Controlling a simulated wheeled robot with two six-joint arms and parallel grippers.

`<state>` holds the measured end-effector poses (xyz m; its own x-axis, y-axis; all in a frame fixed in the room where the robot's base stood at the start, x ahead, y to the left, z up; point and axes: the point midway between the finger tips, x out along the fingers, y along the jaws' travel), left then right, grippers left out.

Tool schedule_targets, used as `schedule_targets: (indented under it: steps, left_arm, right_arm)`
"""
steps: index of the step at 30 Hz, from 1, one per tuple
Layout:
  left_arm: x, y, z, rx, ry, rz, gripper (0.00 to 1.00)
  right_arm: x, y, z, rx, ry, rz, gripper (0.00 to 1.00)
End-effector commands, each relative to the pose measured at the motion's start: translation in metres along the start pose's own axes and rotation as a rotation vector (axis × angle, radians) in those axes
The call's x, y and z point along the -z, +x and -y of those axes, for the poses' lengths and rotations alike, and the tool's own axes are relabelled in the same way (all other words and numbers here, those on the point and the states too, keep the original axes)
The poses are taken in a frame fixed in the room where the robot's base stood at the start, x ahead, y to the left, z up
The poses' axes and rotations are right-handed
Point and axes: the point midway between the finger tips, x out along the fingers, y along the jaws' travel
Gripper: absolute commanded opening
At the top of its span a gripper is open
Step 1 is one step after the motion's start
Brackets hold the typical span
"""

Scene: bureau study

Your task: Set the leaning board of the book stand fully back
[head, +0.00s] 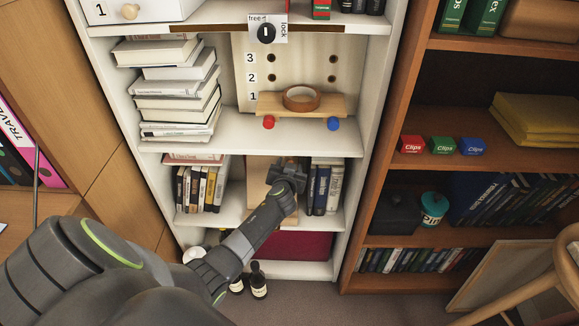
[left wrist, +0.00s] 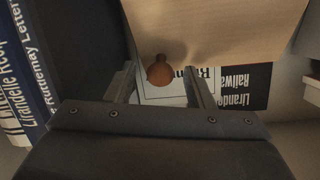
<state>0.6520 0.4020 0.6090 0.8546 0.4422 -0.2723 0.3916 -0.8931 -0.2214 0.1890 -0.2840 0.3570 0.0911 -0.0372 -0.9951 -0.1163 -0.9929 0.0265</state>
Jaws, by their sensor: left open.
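The book stand's leaning board (head: 257,178) is pale wood, on the lower shelf of the white bookcase, partly hidden behind my left arm. In the left wrist view the board (left wrist: 215,30) fills the top of the picture. A small round brown knob (left wrist: 160,73) shows at its lower edge. My left gripper (head: 287,172) reaches in front of the board. In the left wrist view its open fingers (left wrist: 162,88) stand on either side of the knob, apart from it as far as I can tell. The board's exact tilt is hard to tell. My right gripper is out of view.
Dark and blue books (head: 322,188) stand close right of my left gripper. More upright books (head: 202,187) stand left of the board. Bottles (head: 258,283) stand on the floor in front.

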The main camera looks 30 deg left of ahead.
Motion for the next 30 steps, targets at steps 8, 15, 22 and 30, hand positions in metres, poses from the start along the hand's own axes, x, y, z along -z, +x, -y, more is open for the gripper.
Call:
schedule_targets:
  steps: [8,15,22,30]
  left_arm:
    - [0.001,-0.015,0.000,-0.001,-0.001,0.000,0.48]
    - [0.001,-0.056,0.000,-0.001,-0.003,0.002,0.48]
    - [0.000,-0.102,0.000,-0.001,-0.003,0.002,0.48]
    - [0.000,-0.152,0.000,0.000,-0.002,0.002,0.48]
  right_arm:
    - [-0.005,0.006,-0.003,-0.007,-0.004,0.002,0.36]
    - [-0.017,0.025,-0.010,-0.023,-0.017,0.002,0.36]
    - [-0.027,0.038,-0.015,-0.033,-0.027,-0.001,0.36]
    - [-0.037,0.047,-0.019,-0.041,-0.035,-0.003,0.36]
